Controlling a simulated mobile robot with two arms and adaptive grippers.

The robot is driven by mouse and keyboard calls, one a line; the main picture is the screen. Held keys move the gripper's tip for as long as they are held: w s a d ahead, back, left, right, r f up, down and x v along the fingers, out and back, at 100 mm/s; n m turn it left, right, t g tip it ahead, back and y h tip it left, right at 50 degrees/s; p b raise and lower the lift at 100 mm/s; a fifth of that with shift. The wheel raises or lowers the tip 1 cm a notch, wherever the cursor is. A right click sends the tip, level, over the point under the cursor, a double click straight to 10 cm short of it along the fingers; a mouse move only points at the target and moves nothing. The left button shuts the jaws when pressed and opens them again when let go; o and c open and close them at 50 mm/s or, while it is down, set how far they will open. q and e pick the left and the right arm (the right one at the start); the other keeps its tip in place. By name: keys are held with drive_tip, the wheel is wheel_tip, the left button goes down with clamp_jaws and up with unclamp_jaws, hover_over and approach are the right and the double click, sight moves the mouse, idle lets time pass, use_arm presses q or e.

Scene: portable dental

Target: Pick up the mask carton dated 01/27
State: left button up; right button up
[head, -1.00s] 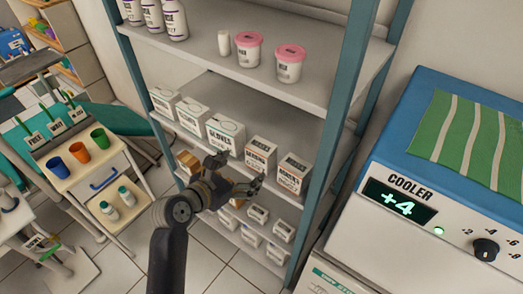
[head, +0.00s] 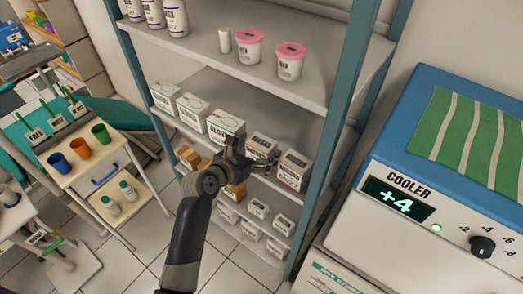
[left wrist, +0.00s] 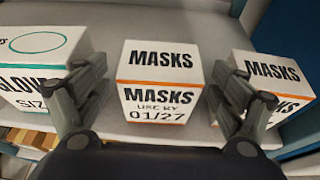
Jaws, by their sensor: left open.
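The mask carton dated 01/27 (left wrist: 158,95) is a white box with an orange stripe, upright on the shelf. It is centred in the left wrist view with MASKS on its top and front. In the head view the same carton (head: 264,141) is partly hidden behind my gripper. My left gripper (head: 250,160) is open and empty. In the left wrist view the open fingers (left wrist: 160,82) stand on either side of the carton, with gaps visible on both sides. My right gripper is not in view.
Another masks carton (left wrist: 275,85) stands close on the right, near the right finger. A gloves box (left wrist: 42,68) stands on the left, partly behind the left finger. The upper shelf (head: 215,52) overhangs the row. Smaller boxes (head: 258,208) sit on the shelf below.

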use_arm(q)
drive_tip(key=shift+x, duration=1.1)
drive_tip(key=c, duration=1.2)
drive_tip(key=shift+o, duration=0.2)
